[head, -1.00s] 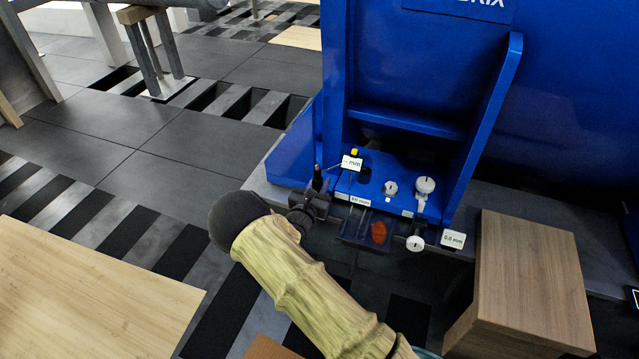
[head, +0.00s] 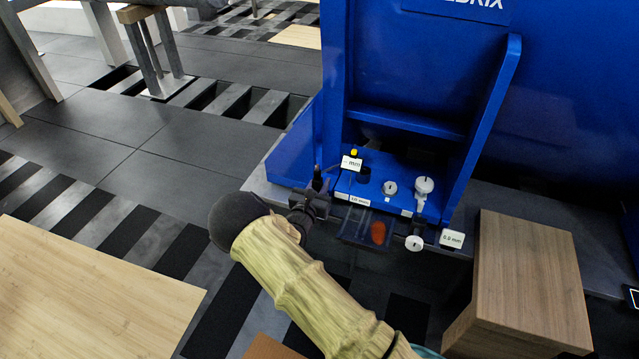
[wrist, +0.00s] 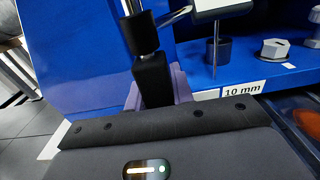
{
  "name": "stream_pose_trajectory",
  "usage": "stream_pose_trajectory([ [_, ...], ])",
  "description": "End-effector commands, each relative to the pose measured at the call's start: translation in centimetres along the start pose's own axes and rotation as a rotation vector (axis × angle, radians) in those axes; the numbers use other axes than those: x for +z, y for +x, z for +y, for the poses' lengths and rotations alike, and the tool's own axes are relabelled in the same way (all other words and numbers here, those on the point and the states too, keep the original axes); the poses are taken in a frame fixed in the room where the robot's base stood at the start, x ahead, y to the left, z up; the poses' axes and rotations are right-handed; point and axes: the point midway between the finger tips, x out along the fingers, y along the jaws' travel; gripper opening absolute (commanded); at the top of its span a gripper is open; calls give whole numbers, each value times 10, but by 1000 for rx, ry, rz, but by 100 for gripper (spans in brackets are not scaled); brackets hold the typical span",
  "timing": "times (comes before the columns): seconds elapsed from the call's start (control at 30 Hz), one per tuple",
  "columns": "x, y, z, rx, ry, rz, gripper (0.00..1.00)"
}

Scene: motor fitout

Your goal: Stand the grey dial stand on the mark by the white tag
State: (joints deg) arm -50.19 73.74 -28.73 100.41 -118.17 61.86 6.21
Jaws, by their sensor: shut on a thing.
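The grey dial stand (head: 317,178) is a dark upright post with a thin side rod; in the wrist view its dark post (wrist: 151,72) stands nearly upright. The rod reaches right to a small white "- mm" readout (head: 351,163) with a thin probe below it. My gripper (head: 314,198) is shut on the post near the left front corner of the blue fixture; its pale fingers (wrist: 157,88) flank the post. A white "10 mm" tag (head: 360,200) is on the fixture's front edge, right of the stand. The mark and the stand's foot are hidden, so I cannot tell if the foot touches down.
The blue machine (head: 560,110) rises behind. Small grey and white knobs (head: 424,186) stand on the fixture. A tray with a reddish-brown piece (head: 378,233) is in front, and a "0.0 mm" readout (head: 452,238) is right. A wooden block (head: 530,265) stands at front right.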

Motion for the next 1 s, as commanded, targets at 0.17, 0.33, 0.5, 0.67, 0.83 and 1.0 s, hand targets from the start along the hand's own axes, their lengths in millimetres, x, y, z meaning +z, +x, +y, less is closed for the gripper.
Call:
stream_pose_trajectory([
  [0.17,4,1,0,0,2,-6,0],
  [0.33,3,1,0,0,3,-7,0],
  [0.5,3,1,0,0,3,-7,0],
  [0.67,2,1,1,0,3,-7,0],
  [0.83,0,1,1,0,3,-7,0],
  [1.0,-2,1,1,0,3,-7,0],
])
